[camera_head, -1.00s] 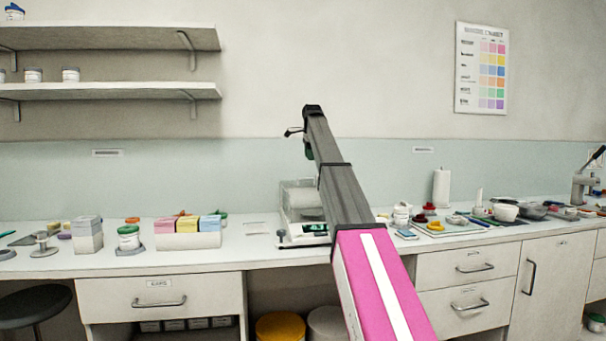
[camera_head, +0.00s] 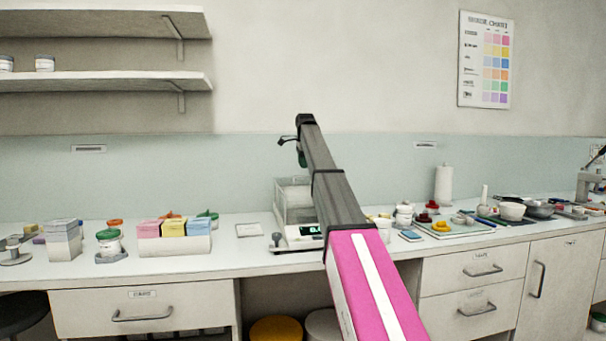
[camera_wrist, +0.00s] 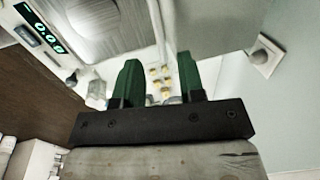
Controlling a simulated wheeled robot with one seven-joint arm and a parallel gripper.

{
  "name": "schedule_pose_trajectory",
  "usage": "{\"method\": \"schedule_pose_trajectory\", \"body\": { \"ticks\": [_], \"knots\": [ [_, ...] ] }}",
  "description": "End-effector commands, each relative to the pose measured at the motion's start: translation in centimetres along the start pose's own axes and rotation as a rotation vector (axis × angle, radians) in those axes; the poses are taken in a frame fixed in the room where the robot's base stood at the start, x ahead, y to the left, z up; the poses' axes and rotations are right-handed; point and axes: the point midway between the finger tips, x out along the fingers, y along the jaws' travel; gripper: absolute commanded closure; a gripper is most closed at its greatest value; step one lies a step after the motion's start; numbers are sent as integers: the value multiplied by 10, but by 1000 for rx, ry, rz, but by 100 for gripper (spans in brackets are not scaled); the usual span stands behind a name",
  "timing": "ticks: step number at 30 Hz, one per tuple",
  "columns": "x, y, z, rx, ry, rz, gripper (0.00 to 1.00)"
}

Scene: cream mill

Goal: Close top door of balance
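The balance (camera_head: 282,216) stands on the counter behind my arm, a clear-walled draft box with a lit green display (camera_head: 311,230) on its front base. My arm hides its right part, and I cannot make out the state of its top door. In the wrist view the balance's display (camera_wrist: 43,32) and round pan area (camera_wrist: 110,18) show at the upper left. My gripper (camera_wrist: 160,80) has two green fingers set apart with nothing between them. In the head view it hangs above the balance, mostly hidden by the arm; one green finger (camera_head: 301,158) shows.
Left of the balance are a box of coloured packs (camera_head: 175,243) and a green-lidded jar (camera_head: 109,240). Wall shelves (camera_head: 100,82) hang at the upper left.

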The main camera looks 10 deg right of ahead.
Motion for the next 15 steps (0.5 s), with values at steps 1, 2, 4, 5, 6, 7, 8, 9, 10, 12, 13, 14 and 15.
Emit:
{"method": "schedule_pose_trajectory", "body": {
  "ticks": [1, 2, 4, 5, 6, 7, 8, 9, 10, 12, 13, 14, 15],
  "knots": [
    [11, 1, 0, 0, 0, 2, 64],
    [16, 1, 0, 0, 0, 1, 64],
    [27, 1, 0, 0, 0, 0, 64],
    [32, 1, 0, 0, 0, 1, 64],
    [37, 1, 0, 0, 0, 1, 64],
    [40, 1, 0, 0, 0, 1, 64],
    [42, 0, 0, 0, 0, 1, 64],
    [45, 0, 0, 0, 0, 0, 64],
    [46, 0, 0, 0, 0, 0, 64],
    [47, 0, 0, 0, 0, -1, 64],
    [48, 0, 0, 0, 0, -1, 64],
    [48, 0, 0, 0, 0, -1, 64],
    [48, 0, 0, 0, 0, -1, 64]
  ]
}}
